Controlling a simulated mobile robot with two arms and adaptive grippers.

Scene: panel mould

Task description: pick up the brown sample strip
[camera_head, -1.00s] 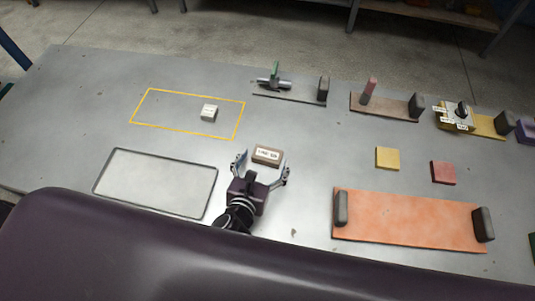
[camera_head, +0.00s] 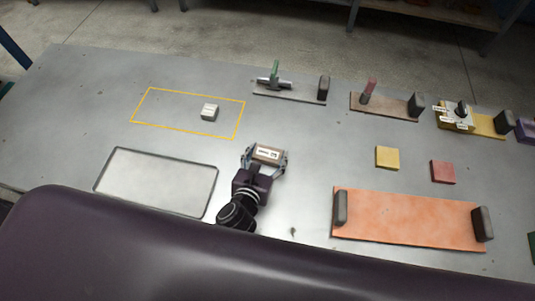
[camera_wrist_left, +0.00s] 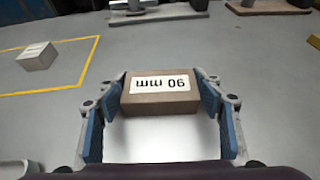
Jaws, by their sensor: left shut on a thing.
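The brown sample strip (camera_head: 267,153) is a small block with a white label on top. In the left wrist view the strip (camera_wrist_left: 160,100) sits between the blue pads of my left gripper (camera_wrist_left: 160,104), and the label reads "90 mm" upside down. My left gripper (camera_head: 265,158) is shut on the strip, one finger at each end. The strip appears to be at or close to the table top; any small gap beneath it cannot be told. My right gripper is not in view.
A white block (camera_head: 209,112) lies inside a yellow outlined rectangle (camera_head: 159,90). A shallow grey tray (camera_head: 150,182) is at front left. An orange panel (camera_head: 410,219) with dark handles lies at front right. Yellow (camera_head: 387,157) and red (camera_head: 443,172) squares lie behind it; tools stand along the back.

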